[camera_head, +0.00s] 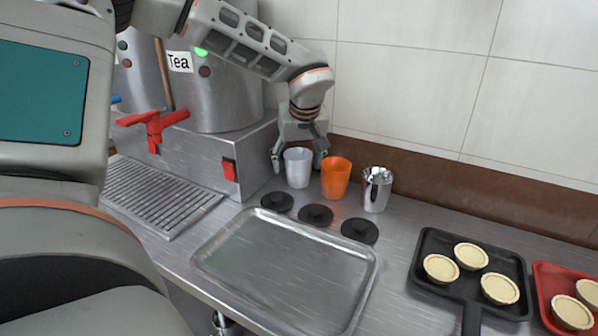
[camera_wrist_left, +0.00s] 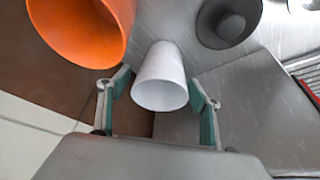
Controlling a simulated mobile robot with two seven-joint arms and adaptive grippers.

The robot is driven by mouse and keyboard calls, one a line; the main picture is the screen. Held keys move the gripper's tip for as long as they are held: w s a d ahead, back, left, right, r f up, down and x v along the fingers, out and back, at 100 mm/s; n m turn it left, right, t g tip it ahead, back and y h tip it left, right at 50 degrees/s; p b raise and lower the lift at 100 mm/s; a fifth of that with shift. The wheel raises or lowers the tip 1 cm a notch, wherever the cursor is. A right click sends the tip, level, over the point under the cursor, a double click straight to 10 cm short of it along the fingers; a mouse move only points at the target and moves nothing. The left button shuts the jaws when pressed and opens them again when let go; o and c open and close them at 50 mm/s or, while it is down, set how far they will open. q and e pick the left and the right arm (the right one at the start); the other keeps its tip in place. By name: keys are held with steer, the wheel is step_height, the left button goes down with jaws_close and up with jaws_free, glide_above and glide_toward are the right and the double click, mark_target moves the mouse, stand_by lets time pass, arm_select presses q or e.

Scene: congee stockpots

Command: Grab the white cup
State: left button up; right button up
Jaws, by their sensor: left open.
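The white cup (camera_head: 298,167) stands upright on the steel counter, at the left end of a row of three cups. My left gripper (camera_head: 298,157) reaches down over it from behind, with one finger on each side. In the left wrist view the white cup (camera_wrist_left: 160,78) lies ahead, between and slightly beyond the two open fingertips (camera_wrist_left: 160,88). Gaps show between the cup and both fingers, so I am not gripping it. My right gripper is not in view.
An orange cup (camera_head: 336,178) stands close beside the white cup, then a metal cup (camera_head: 376,190). Black lids (camera_head: 315,215) and an empty metal tray (camera_head: 285,265) lie in front. The steel dispenser (camera_head: 225,85) is at left. A black pan (camera_head: 470,272) with tarts is at right.

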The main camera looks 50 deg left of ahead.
arm_select(q)
steer(key=x, duration=0.3)
steer(key=shift+a, duration=0.1)
steer(key=c, duration=1.2)
steer(key=shift+c, duration=0.2)
